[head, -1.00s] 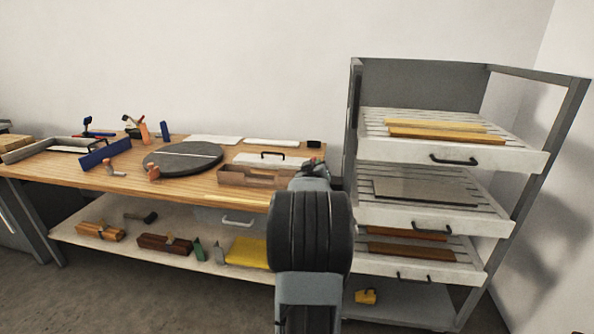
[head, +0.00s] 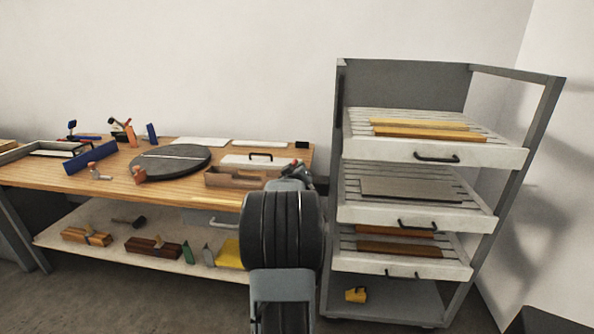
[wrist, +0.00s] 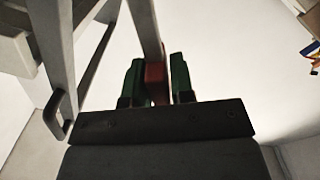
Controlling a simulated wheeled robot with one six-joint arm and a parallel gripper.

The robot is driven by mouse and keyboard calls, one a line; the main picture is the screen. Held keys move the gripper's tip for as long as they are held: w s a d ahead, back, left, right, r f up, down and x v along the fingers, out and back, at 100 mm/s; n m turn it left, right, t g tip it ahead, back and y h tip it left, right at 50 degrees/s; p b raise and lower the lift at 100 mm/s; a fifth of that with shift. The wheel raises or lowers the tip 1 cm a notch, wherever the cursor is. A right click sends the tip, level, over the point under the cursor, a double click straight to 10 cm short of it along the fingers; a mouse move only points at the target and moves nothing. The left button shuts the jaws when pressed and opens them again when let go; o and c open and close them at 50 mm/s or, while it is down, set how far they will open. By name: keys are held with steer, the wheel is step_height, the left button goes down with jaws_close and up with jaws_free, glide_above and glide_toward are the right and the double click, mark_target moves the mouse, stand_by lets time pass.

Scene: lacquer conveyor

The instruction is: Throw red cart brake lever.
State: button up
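My gripper shows in the wrist view (wrist: 156,82) with two green fingers. A red brake lever (wrist: 156,84) stands between them and fills the gap, with no space visible on either side, so the gripper looks shut on it. A grey post of the cart (wrist: 146,25) rises just above the lever in that view. In the head view the grey cart (head: 403,83) stands at the right, and my dark arm hides the lever and most of the gripper at its left side.
The cart holds slatted trays with black handles and boards. A wooden bench (head: 120,190) to the left carries a dark round turntable (head: 170,160), a wooden box (head: 235,178) and several tools. Its lower shelf holds planes. A yellow object (head: 356,294) lies on the cart's bottom.

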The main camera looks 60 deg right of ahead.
steer(key=o, duration=0.3)
steer(key=shift+w+r, duration=0.1)
steer(key=v, duration=1.4)
stand_by(0.4)
steer(key=w+a+f+m+y+p, duration=0.1)
steer(key=w+a+f+y+p, duration=0.25)
steer(key=a+f+y, duration=0.6)
steer(key=s+a+r+n+g+y+p, duration=0.1)
steer(key=a+r+n+y+p, duration=0.1)
steer(key=a, duration=0.7)
steer(key=s+a+r+n+g+y+p, duration=0.1)
steer(key=a+r+p, duration=0.4)
steer(key=a, duration=0.5)
steer(key=s+a+r+n+g+y+p, duration=0.1)
steer(key=a+r+n+y+p, duration=0.2)
steer(key=a+r, duration=0.3)
steer(key=shift+s+a+r+n+y+p, duration=0.1)
steer(key=shift+a+r+n+y+p, duration=0.2)
steer(key=shift+a, duration=0.85)
steer(key=shift+s+a+n+y+p, duration=0.1)
steer(key=shift+a+n+y, duration=0.25)
steer(key=shift+a, duration=0.75)
